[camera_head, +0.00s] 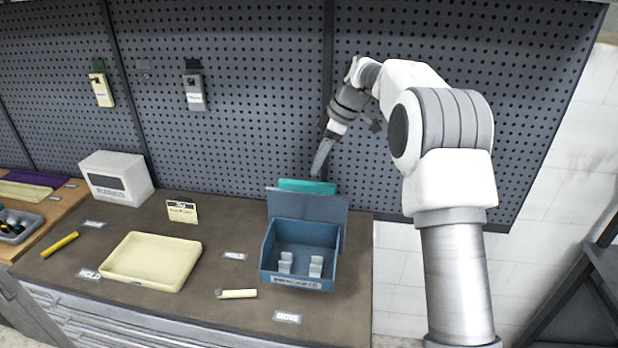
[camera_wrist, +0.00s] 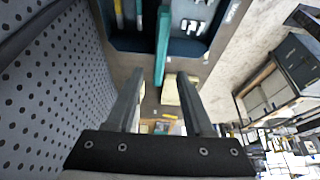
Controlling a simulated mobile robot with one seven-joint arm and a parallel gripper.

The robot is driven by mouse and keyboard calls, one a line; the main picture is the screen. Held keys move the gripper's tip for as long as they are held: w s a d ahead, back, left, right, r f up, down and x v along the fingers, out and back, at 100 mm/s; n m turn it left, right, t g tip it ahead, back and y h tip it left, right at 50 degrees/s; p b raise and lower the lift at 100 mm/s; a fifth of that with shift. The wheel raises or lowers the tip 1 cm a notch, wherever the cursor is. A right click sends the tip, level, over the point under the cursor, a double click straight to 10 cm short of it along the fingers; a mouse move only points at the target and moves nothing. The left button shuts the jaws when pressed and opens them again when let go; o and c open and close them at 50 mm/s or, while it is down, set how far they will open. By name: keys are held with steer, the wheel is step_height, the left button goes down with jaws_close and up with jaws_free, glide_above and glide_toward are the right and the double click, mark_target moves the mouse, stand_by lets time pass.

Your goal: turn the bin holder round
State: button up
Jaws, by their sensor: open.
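A blue bin (camera_head: 268,262) with a "BRACKETS" label on its front stands on the bench at the right of the worktop. Several pale brackets (camera_head: 316,266) lie in it. A grey-blue upright panel (camera_head: 308,206) rises at its back, and a teal strip (camera_head: 306,186) shows above and behind the panel. My gripper (camera_head: 317,172) is open, pointing down just above the teal strip, close to the pegboard. In the wrist view, my open fingers (camera_wrist: 160,78) are apart with a teal upright edge (camera_wrist: 162,48) ahead between them. I cannot tell whether they touch it.
A cream tray (camera_head: 150,262) labelled HOLD, a small card (camera_head: 182,211), a white box (camera_head: 118,178) and a yellow marker (camera_head: 60,244) are on the bench. The pegboard (camera_head: 250,110) stands close behind.

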mark_target(307, 182)
steer(key=x, duration=0.6)
steer(key=shift+a+f+p, duration=0.1)
steer(key=shift+f+p, duration=0.05)
steer(key=shift+p, duration=0.15)
jaws_close()
stand_by(1.1)
